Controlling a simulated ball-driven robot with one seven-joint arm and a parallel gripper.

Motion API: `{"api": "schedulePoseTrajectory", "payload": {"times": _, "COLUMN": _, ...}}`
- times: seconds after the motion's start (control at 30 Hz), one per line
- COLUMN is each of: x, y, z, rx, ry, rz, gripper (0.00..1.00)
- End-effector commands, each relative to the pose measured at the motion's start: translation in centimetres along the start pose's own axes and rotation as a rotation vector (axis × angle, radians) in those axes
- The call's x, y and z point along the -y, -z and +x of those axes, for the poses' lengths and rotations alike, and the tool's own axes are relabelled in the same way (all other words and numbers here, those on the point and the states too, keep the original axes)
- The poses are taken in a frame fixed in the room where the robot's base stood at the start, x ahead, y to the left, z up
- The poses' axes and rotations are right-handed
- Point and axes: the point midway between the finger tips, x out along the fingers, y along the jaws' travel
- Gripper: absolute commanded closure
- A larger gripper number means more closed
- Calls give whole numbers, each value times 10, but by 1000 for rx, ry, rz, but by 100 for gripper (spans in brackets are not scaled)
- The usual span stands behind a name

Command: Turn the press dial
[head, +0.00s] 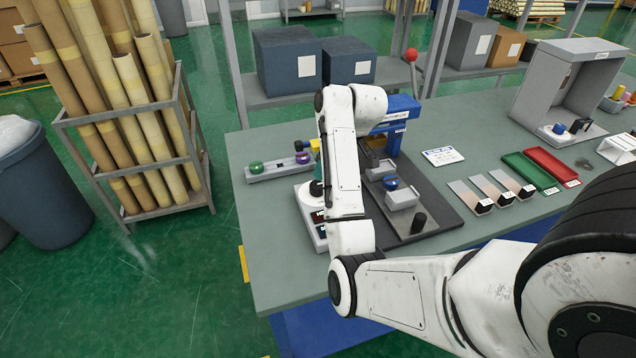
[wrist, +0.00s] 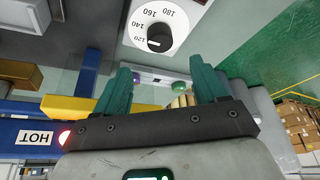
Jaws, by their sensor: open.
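The press dial (wrist: 160,37) shows in the wrist view as a black knob on a round white face, with the numbers 120 to 180 around it. A pale mark on the knob lies near 120. My gripper (wrist: 163,82) is open, its two teal fingers apart with nothing between them. The dial is above the gap between the fingertips in that view, apart from them. The blue press (head: 392,112) stands on the bench in the head view; its HOT label (wrist: 36,138) shows in the wrist view. In the head view my arm hides most of my gripper and the knob.
A rail (head: 270,170) with coloured knobs lies left of my arm. A dark base plate (head: 440,212) with a grey block is right of it. Green (head: 528,170) and red (head: 553,165) trays lie farther right. A rack of tubes (head: 190,175) stands on the floor at left.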

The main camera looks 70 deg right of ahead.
Motion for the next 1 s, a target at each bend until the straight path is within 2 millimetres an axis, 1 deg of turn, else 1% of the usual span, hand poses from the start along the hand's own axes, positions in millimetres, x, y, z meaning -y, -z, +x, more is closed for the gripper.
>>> {"api": "schedulePoseTrajectory", "payload": {"times": 0.3, "x": 2, "y": 0, "z": 56, "rx": 4, "ry": 3, "rz": -1, "gripper": 29}}
{"api": "schedulePoseTrajectory", "payload": {"times": 0.5, "x": 2, "y": 0, "z": 84, "rx": 3, "ry": 2, "rz": 0, "gripper": 29}}
{"api": "schedulePoseTrajectory", "payload": {"times": 0.6, "x": 1, "y": 0, "z": 93, "rx": 2, "ry": 1, "rz": -1, "gripper": 29}}
{"api": "schedulePoseTrajectory", "payload": {"times": 0.7, "x": 1, "y": 0, "z": 97, "rx": 1, "ry": 0, "rz": -1, "gripper": 29}}
{"api": "schedulePoseTrajectory", "payload": {"times": 0.97, "x": 1, "y": 0, "z": 98, "rx": 0, "ry": 0, "rz": -1, "gripper": 29}}
{"api": "schedulePoseTrajectory", "payload": {"times": 1.0, "x": 1, "y": 0, "z": 98, "rx": 0, "ry": 0, "rz": -1, "gripper": 30}}
